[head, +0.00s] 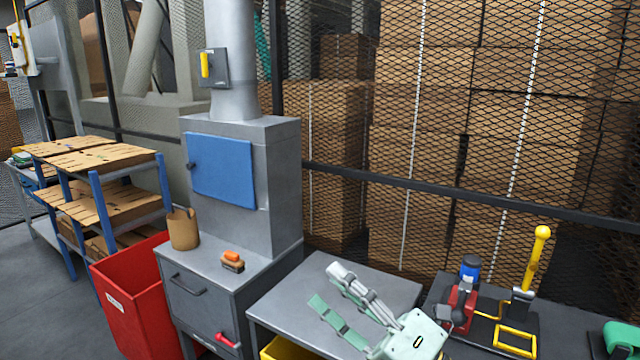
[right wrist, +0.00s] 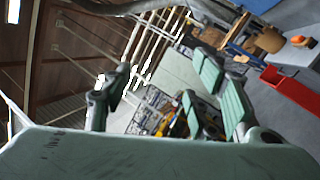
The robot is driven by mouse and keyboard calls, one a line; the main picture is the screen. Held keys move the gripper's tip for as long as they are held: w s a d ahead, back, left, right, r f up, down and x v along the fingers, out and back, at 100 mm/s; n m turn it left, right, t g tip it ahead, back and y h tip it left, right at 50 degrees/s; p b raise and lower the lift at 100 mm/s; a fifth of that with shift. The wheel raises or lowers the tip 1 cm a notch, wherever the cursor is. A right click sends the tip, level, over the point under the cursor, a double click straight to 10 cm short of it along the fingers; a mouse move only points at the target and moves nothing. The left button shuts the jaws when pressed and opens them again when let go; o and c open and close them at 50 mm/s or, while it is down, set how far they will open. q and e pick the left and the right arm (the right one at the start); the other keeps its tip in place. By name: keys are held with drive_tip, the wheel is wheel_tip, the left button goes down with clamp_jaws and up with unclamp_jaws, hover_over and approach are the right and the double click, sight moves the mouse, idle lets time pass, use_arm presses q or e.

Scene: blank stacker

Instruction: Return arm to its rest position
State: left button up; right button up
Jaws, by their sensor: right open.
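My right gripper (head: 335,293) is at the lower middle of the head view, over the grey table (head: 290,298). Its pale green body and grey fingers with green pads point up and left. The fingers are spread apart, with nothing between them. In the right wrist view, the gripper (right wrist: 160,90) shows green pads at the right and a dark finger at the left, with empty space between. My left gripper is in neither view.
A grey cabinet (head: 273,190) with a blue door stands left of the gripper. A brown holder (head: 183,230) and an orange-topped brush (head: 232,262) sit on its base. A red bin (head: 130,310) is at left. A yellow-handled fixture (head: 530,270) is at right, before a mesh fence.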

drive_tip(key=w+d+f+m+t+h, duration=0.1)
drive_tip(key=d+f+m+t+h, duration=0.25)
drive_tip(key=d+m+h, duration=0.45)
drive_tip(key=w+d+f+m+t+h, duration=0.2)
drive_tip(key=d+f+m+t+h, duration=0.15)
drive_tip(key=m+h, duration=0.45)
drive_tip(key=s+d+f+m+g+h, duration=0.25)
drive_tip(key=d+f+m+g, duration=0.25)
drive_tip(key=f+m, duration=0.45)
drive_tip(key=s+f+m+g, duration=0.2)
drive_tip(key=s+f+g, duration=0.4)
drive_tip(key=s+f, duration=0.6)
drive_tip(key=s+f+m+g, duration=0.3)
drive_tip(key=s+f+g, duration=0.3)
drive_tip(key=s+f, duration=0.6)
drive_tip(key=s+d+f+g, duration=0.1)
drive_tip(key=s+f, duration=0.1)
drive_tip(key=f, duration=1)
drive_tip(key=s+f+g, duration=0.1)
drive_tip(key=s+f, duration=0.1)
drive_tip(key=f, duration=1)
drive_tip(key=s+d+f, duration=0.2)
drive_tip(key=s+f, duration=1.2)
drive_tip(key=s, duration=0.1)
drive_tip(key=shift+s+d+f+n+g, duration=0.25)
drive_tip(key=shift+s+d+n+g, duration=0.1)
drive_tip(key=shift+s+d+g, duration=0.05)
